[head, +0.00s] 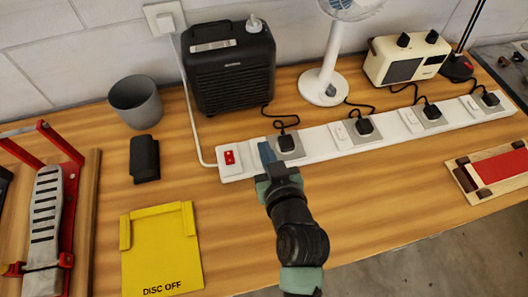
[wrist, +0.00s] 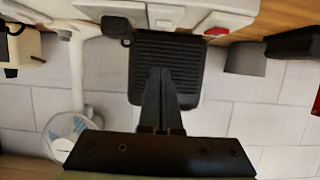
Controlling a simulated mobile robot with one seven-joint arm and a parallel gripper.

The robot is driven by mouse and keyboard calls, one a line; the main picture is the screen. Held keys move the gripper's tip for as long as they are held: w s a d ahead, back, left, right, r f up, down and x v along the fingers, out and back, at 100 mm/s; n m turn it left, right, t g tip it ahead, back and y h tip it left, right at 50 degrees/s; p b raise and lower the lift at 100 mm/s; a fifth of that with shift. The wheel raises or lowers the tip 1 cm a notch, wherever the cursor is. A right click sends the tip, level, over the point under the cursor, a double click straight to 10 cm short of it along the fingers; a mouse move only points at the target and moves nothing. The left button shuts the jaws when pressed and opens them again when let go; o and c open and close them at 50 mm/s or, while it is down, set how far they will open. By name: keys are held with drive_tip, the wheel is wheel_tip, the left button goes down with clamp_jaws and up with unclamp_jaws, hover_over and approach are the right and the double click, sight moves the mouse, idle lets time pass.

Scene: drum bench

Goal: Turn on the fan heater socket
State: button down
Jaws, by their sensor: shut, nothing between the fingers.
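A white power strip (head: 325,145) lies along the bench, with several black plugs in it. The black box with a grille (head: 232,70), which looks like the fan heater, stands behind its left end. Its cord runs to the leftmost plug (head: 288,142), also in the wrist view (wrist: 115,27). My gripper (head: 266,152) is shut and empty, its tips over the strip just left of that plug, hiding the spot where the other sockets have a white switch. The wrist view shows the shut fingers (wrist: 160,72) against the heater. I cannot tell whether they touch the strip.
A red switch (head: 229,157) is at the strip's left end. A white fan (head: 325,85) and cream radio (head: 405,60) stand behind. A grey cup (head: 136,101), black block (head: 144,158) and yellow "DISC OFF" plate (head: 160,248) are left. A wooden board (head: 490,172) is right.

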drive_tip(key=shift+x, duration=0.85)
wheel_tip(320, 180, down, 3)
drive_tip(key=shift+f, duration=0.55)
drive_tip(key=shift+s+d+f+b, duration=0.15)
drive_tip(key=shift+f+b, duration=0.6)
drive_tip(key=shift+b, duration=0.45)
drive_tip(key=shift+r+p, duration=0.25)
drive_tip(key=shift+p, duration=0.1)
drive_tip(key=shift+r, duration=0.1)
drive_tip(key=shift+r+p, duration=0.55)
drive_tip(key=shift+r, duration=0.2)
